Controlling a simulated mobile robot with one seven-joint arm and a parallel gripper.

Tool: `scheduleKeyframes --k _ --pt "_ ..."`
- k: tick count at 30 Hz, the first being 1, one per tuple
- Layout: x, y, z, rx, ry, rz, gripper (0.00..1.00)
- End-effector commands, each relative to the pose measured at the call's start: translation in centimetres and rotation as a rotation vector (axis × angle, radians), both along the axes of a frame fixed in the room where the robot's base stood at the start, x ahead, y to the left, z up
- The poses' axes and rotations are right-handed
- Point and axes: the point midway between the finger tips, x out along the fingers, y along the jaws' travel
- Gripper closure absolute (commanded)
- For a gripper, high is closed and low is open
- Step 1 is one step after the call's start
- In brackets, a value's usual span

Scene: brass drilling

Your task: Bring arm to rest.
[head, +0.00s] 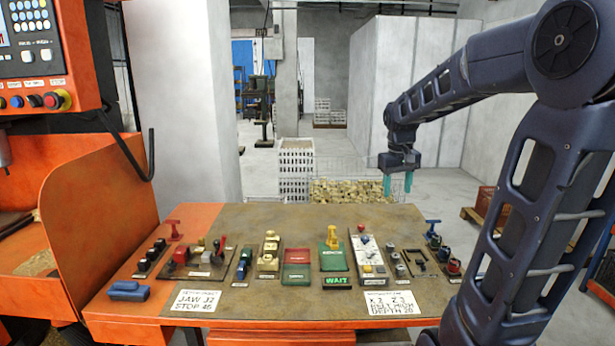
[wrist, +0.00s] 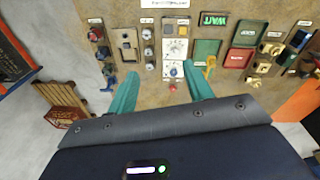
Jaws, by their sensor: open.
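My arm reaches in from the right in the head view, and my gripper (head: 397,184) hangs fingers down, above and beyond the far right edge of the bench. Its two teal fingers stand apart with nothing between them. The wrist view shows the gripper (wrist: 162,88) too, its fingers spread, with the panel of controls beyond them. In the head view the fingers show apart from the controls. The bench (head: 225,222) is brown-topped with orange edges. A green WAIT display (head: 337,281) is lit near its middle.
The bench carries several switches, knobs and levers, including a yellow lever (head: 333,236) and a white control panel (head: 369,256). An orange machine (head: 95,225) stands at the left. A wire crate of brass pieces (head: 350,190) is behind the bench.

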Motion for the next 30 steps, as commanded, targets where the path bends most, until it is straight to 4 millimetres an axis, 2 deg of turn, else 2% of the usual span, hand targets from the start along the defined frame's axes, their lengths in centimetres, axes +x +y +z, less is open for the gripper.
scheduleKeyframes --k 1,8,18,24,30 --pt "-1.3 -0.2 0.3 0.006 -0.021 -0.011 0.49" --pt "-6.5 -0.8 0.9 0.034 -0.110 -0.065 0.49" --pt "-13.7 -1.5 0.0 0.083 -0.237 -0.143 0.49" --pt "-16.7 -1.7 -0.9 0.107 -0.295 -0.177 0.49" --pt "-17.8 -1.8 -1.5 0.118 -0.316 -0.192 0.49"
